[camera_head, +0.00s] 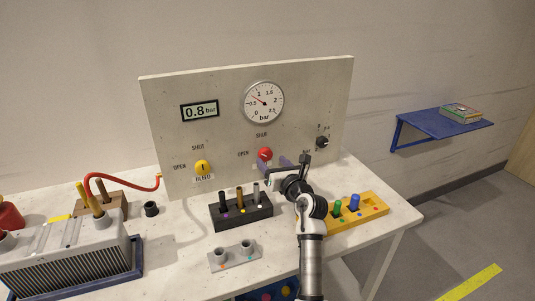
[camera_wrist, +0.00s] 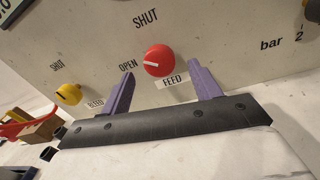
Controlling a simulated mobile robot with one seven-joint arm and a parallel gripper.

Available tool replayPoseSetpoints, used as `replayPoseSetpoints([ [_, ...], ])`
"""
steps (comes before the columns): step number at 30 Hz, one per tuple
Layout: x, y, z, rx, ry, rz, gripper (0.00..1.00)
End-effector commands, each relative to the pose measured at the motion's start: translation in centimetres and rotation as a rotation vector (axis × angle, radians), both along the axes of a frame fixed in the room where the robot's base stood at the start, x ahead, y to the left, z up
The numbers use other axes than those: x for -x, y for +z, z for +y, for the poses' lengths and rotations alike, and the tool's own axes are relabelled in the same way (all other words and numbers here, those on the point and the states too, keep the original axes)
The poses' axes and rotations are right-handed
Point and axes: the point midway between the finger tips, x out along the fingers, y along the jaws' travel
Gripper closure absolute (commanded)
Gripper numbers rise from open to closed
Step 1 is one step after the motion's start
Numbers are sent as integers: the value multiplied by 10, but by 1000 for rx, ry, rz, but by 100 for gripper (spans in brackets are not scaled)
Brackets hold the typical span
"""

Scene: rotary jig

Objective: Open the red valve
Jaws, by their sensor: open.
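The red valve (camera_head: 265,154) is a round knob on the upright panel, with SHUT printed above it, OPEN to its left and FEED below. In the wrist view the red valve (camera_wrist: 159,61) shows a white mark on its left part, toward the OPEN label. My gripper (camera_head: 275,163) is in front of the panel at the knob. In the wrist view my gripper (camera_wrist: 163,72) is open and empty, with one purple finger to the lower left of the knob and the other to its lower right. Contact with the knob cannot be told.
A yellow BLEED knob (camera_head: 203,167) is to the left and a black knob (camera_head: 322,142) to the right. A dark block with pegs (camera_head: 243,212) and a yellow block (camera_head: 373,211) stand on the table below. The gauge (camera_head: 263,101) and 0.8 bar display (camera_head: 200,111) are above.

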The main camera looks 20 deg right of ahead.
Motion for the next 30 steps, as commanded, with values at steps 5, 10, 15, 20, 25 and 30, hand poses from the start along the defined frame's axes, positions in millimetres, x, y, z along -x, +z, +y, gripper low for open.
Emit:
replayPoseSetpoints([
  [5, -28, 1, 3, -1, 1, 1, 38],
  [10, -39, 1, 5, -1, 1, -1, 38],
  [15, -41, 0, 4, -1, 0, -1, 38],
  [20, -40, 0, 4, -1, 0, -1, 42],
  [25, -40, 0, 4, -1, 0, -1, 64],
  [30, -40, 0, 4, -1, 0, -1, 82],
])
